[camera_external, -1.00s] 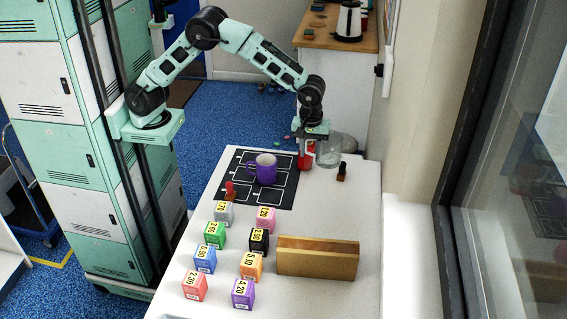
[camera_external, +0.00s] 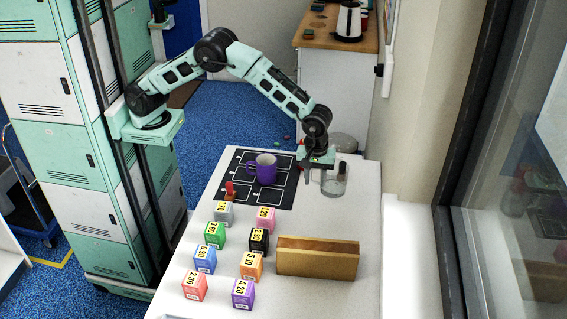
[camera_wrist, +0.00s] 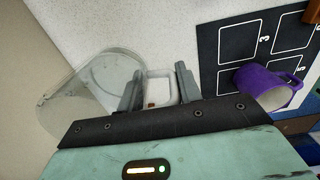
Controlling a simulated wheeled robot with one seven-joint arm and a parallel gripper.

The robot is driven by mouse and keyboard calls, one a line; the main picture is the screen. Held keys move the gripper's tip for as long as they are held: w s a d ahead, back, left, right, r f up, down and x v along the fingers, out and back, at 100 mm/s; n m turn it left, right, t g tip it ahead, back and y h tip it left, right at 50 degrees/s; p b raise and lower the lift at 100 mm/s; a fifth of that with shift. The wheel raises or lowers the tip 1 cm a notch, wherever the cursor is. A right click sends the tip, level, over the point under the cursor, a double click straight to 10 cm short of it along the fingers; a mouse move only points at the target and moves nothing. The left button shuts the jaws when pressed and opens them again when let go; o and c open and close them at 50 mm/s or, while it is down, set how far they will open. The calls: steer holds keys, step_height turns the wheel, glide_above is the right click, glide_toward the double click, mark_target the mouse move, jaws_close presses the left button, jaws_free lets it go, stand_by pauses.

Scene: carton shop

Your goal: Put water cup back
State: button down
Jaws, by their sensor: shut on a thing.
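The water cup is a clear glass vessel (camera_external: 332,184) at the right rear of the white table, right of the dark mat. My gripper (camera_external: 311,172) is on its left side, pointing down. In the wrist view the clear cup (camera_wrist: 88,98) lies left of the fingers, and its pale handle (camera_wrist: 158,88) is between the two fingers of my gripper (camera_wrist: 157,92), which is shut on it. The cup looks upright and low over the table; I cannot tell whether its base touches.
A dark mat (camera_external: 238,191) with white outlined boxes holds a purple mug (camera_external: 264,170). Several coloured boxes and a brown holder (camera_external: 317,261) stand in front. The table right of the holder is clear.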

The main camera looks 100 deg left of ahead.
step_height(320, 180, down, 10)
steer(key=shift+r+p, duration=0.2)
steer(key=shift+p, duration=0.85)
steer(key=shift+f, duration=0.1)
steer(key=c, duration=0.9)
jaws_free()
steer(key=shift+c, duration=0.2)
